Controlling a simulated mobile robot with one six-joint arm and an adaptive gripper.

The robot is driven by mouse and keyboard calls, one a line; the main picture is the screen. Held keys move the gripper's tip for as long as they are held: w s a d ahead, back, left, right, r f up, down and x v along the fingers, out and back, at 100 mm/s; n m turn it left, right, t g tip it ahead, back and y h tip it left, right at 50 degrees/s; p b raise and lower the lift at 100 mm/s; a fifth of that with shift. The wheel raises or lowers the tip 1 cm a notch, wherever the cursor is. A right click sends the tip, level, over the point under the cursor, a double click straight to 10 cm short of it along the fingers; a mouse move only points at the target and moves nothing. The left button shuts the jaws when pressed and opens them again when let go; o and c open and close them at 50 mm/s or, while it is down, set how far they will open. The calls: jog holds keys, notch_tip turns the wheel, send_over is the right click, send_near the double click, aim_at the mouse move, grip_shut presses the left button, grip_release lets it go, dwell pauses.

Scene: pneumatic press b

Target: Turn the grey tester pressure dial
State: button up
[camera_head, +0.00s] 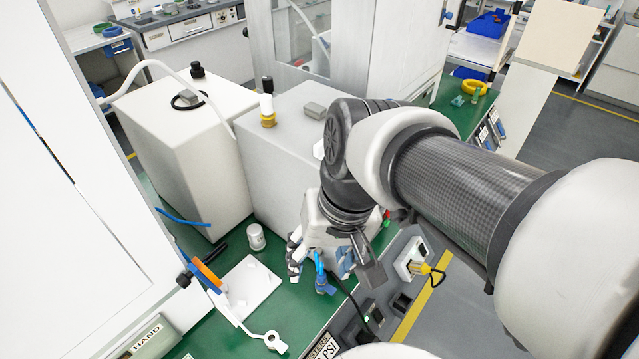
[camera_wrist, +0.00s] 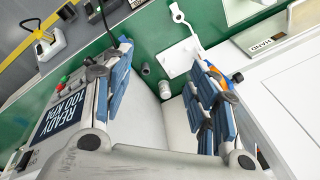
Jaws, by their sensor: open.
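The grey tester (camera_head: 275,160) is a box on the green bench, beside a larger white box. In the wrist view its panel (camera_wrist: 60,112) reads READY 100 KPA, with small red and green buttons near it. A small grey cylinder (camera_wrist: 146,69) shows near the tester's edge, between my fingers; it may be the pressure dial, but I cannot be sure. My gripper (camera_head: 325,268) is low in front of the tester. In the wrist view my gripper (camera_wrist: 160,60) has its blue-padded fingers wide apart, with nothing held. My arm hides part of the tester's front in the head view.
A white cylinder (camera_head: 257,237) stands on the bench left of my gripper, near a white plate (camera_head: 247,288) with an orange and blue part. A HAND panel (camera_head: 147,338) is at lower left. A box with a yellow connector (camera_head: 420,268) is at right. Green bench shows between them.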

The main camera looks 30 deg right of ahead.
jog(key=w+d+f+m+y+p, duration=0.1)
jog(key=w+d+f+m+y, duration=0.1)
jog(key=d+f+m+y, duration=0.25)
jog(key=w+d+f+m+t+y, duration=0.1)
jog(key=w+d+f+m+y, duration=0.2)
jog(key=d+m, duration=0.35)
jog(key=w+d+f+m+y+p, duration=0.1)
jog(key=w+d+f+m+y, duration=0.1)
jog(key=d+f+m, duration=0.3)
jog(key=s+d+f+m+t+h, duration=0.1)
jog(key=s+d+f+m+t, duration=0.3)
jog(key=f, duration=0.3)
jog(key=s+d+f+m+t+h+p, duration=0.1)
jog(key=s+d+f+m+t+h, duration=0.1)
jog(key=d+f+m+t, duration=0.35)
jog(key=s+d+f+m+t+h, duration=0.1)
jog(key=s+d+f+m+t, duration=0.3)
jog(key=f, duration=0.5)
jog(key=shift+m, duration=0.45)
jog(key=x, duration=0.6)
jog(key=b+x, duration=0.1)
jog(key=x, duration=1.1)
jog(key=shift+a+r, duration=0.2)
jog(key=shift+a, duration=0.15)
jog(key=c, duration=1.1)
